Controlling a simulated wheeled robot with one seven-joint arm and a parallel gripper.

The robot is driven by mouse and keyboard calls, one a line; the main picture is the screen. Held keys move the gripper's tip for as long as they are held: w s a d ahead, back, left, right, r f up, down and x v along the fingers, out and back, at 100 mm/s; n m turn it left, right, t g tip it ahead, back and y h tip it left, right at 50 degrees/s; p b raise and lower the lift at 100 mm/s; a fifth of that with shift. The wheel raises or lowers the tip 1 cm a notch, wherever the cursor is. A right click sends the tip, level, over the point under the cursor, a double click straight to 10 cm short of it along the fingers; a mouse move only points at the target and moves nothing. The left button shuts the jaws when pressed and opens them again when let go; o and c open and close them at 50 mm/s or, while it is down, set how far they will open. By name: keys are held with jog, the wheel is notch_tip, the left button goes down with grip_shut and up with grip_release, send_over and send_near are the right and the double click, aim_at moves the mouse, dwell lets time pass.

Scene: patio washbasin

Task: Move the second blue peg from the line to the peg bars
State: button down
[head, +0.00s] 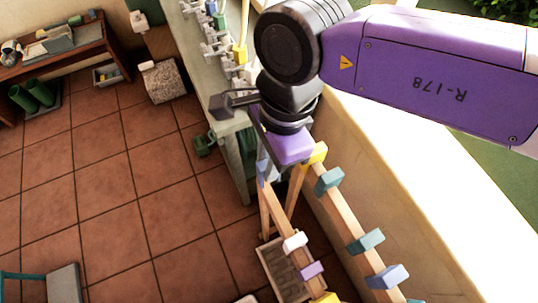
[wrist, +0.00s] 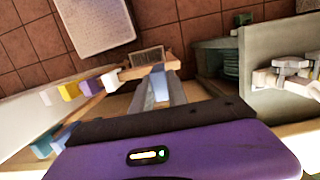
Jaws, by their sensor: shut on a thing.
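My gripper (head: 263,174) is at the far end of the wooden peg bars, fingers pointing down. In the wrist view the fingers (wrist: 159,92) are shut on a blue peg (wrist: 159,84), close to the end of a bar. I cannot tell whether the peg touches the bar. The left peg bar (head: 277,218) carries a white peg (head: 294,242), a purple peg (head: 311,271) and a yellow peg. My wrist partly hides the bars' far end.
The washbasin counter (head: 228,118) with taps and small coloured pieces stands beyond the bars. A pale wall (head: 380,185) runs along the right. A slatted crate (head: 283,265) is on the floor below the bars. The tiled floor (head: 105,190) at left is mostly clear.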

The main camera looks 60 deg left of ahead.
jog(key=b, duration=0.3)
send_over(266, 192)
jog(key=shift+w+f, duration=0.2)
jog(key=shift+f, duration=3.7)
jog(key=shift+f+b, duration=1.2)
jog(key=c, duration=1.2)
grip_release()
jog(key=shift+c, duration=0.2)
jog(key=shift+r, duration=0.15)
jog(key=shift+r+p, duration=2)
jog(key=shift+r, duration=1.95)
